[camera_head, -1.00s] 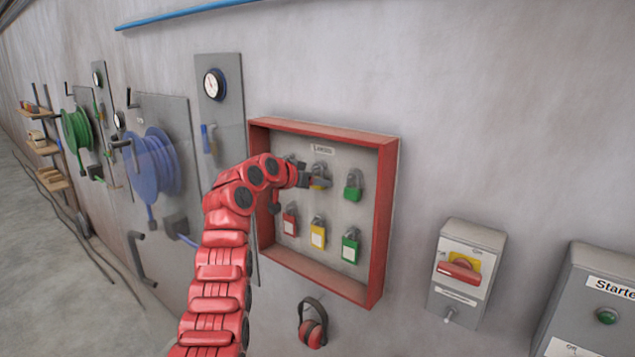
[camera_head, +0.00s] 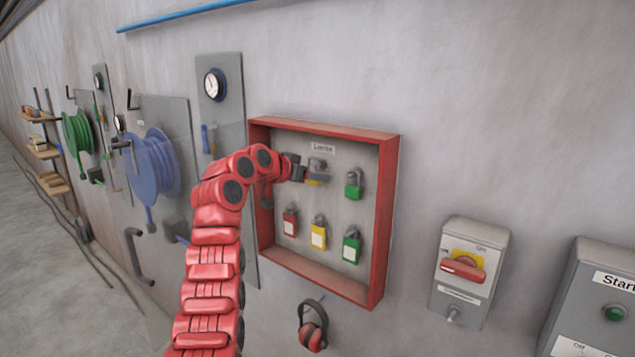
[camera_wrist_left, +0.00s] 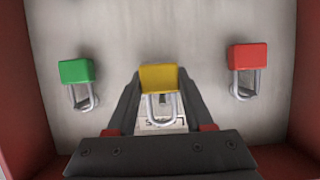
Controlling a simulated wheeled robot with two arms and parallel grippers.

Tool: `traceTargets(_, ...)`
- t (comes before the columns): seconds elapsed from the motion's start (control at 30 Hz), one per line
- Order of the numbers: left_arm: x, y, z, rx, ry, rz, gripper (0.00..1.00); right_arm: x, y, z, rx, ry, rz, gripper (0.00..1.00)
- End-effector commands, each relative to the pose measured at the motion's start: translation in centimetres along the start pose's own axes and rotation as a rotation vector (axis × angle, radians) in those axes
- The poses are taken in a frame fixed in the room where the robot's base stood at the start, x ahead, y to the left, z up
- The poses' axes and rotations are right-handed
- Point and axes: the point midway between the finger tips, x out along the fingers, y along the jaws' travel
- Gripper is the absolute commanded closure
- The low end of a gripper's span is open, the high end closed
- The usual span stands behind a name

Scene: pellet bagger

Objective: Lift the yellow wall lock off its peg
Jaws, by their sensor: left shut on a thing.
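The yellow wall lock (camera_head: 315,182) is at the top middle of the red-framed lock box, partly covered by my left gripper (camera_head: 312,170). In the left wrist view the yellow lock's body (camera_wrist_left: 159,78) sits between the two fingers of my left gripper (camera_wrist_left: 157,85), which is shut on it. Its metal shackle shows below the body in that view. The peg is hidden, so I cannot tell whether the shackle is still around it. My right gripper is not in view.
A green lock (camera_head: 353,184) hangs right of it. Red (camera_head: 290,222), yellow (camera_head: 318,234) and green (camera_head: 351,246) locks hang below. A red lock (camera_wrist_left: 248,57) shows beside it in the wrist view. The box's red frame (camera_head: 384,220) stands out from the wall.

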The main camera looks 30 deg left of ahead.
Motion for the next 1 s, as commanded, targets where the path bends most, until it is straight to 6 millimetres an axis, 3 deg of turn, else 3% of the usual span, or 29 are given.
traceTargets(0.17, -3.2, -0.2, 2.2, 0.003, 0.004, -0.007, 1.0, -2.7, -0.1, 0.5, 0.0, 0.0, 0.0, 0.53)
traceTargets(0.3, -7.5, -0.2, 4.1, 0.005, 0.001, -0.009, 1.0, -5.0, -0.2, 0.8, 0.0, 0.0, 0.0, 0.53)
traceTargets(0.5, -12.0, -0.2, 5.5, 0.003, 0.001, -0.006, 1.0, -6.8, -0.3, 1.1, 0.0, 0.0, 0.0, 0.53)
traceTargets(0.7, -14.3, 0.0, 6.1, 0.003, -0.001, -0.003, 1.0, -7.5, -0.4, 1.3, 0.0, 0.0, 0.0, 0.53)
traceTargets(1.0, -15.0, 0.0, 5.5, 0.0, -0.001, -0.001, 1.0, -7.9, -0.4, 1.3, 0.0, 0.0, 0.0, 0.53)
